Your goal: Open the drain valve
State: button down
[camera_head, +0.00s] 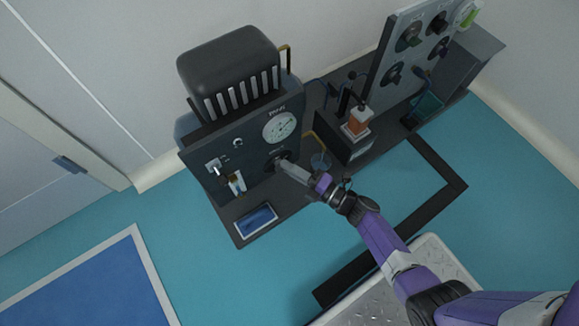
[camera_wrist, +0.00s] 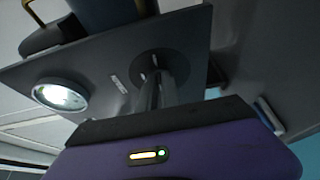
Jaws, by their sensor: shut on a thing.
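The drain valve (camera_wrist: 152,58) is a dark round knob on the front panel of a dark grey machine (camera_head: 190,150). In the head view the knob sits below the round dial gauge (camera_head: 280,127), mostly hidden by my gripper. My gripper (camera_head: 284,162) reaches it from the lower right. In the wrist view my gripper (camera_wrist: 160,76) has its fingers close together at the knob, shut on it. The fingers hide the part they grip, so I cannot tell how far the valve is turned. The gauge also shows in the wrist view (camera_wrist: 60,95).
A panel with several black knobs (camera_head: 412,35) stands on the bench to the right. A small orange-filled container (camera_head: 357,122) stands between it and the machine. A blue-faced tray (camera_head: 256,220) lies before the machine. The teal floor (camera_head: 190,255) is open at the lower left.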

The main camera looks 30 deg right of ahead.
jog(key=c, duration=1.6)
grip_release()
jog(key=shift+o, duration=0.2)
jog(key=p+v, duration=0.1)
jog(key=v, duration=0.7)
jog(key=shift+f, duration=0.1)
